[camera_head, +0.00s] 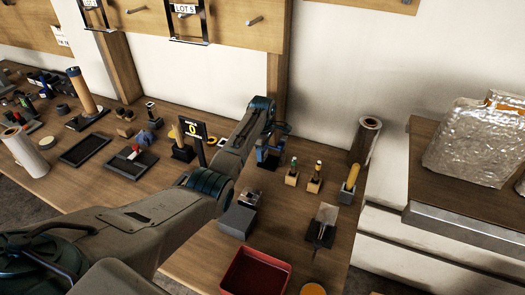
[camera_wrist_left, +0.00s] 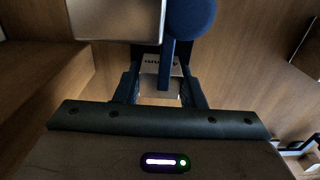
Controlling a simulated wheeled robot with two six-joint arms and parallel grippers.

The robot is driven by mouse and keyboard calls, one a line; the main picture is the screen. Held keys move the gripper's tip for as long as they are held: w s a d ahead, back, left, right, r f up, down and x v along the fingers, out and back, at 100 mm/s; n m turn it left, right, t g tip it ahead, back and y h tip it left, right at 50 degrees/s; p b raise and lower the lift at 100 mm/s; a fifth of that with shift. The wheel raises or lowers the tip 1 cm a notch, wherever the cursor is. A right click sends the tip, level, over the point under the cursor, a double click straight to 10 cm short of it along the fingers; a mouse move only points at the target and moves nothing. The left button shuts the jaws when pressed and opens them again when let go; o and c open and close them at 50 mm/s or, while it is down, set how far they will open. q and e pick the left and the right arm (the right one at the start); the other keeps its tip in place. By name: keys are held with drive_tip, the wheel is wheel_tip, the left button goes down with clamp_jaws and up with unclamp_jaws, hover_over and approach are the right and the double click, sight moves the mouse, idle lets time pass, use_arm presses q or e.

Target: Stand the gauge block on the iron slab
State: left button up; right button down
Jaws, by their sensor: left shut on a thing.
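My left arm reaches across the bench in the head view, and my left gripper (camera_head: 270,150) points down near the back edge, partly hidden by the wrist. In the left wrist view my left gripper (camera_wrist_left: 160,95) is shut on a small pale block with dark markings, which I take for the gauge block (camera_wrist_left: 153,67). A dark blue stem with a round head (camera_wrist_left: 190,15) partly covers it. I cannot tell the block's tilt. A grey block (camera_head: 237,220) stands on the bench nearer me; I cannot tell whether it is the iron slab. My right gripper is not in view.
A red tray (camera_head: 255,272) lies at the front. Small stands with handled tools (camera_head: 314,178) and a foil roll (camera_head: 366,140) are to the right. A foil package (camera_head: 478,140) sits far right.

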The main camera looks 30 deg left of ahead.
use_arm(q)
drive_tip(key=o, duration=1.2)
drive_tip(key=shift+r, duration=0.1)
wheel_tip(320, 180, up, 10)
drive_tip(key=shift+f+b, duration=0.2)
drive_tip(key=shift+b, duration=0.75)
drive_tip(key=shift+r, duration=0.55)
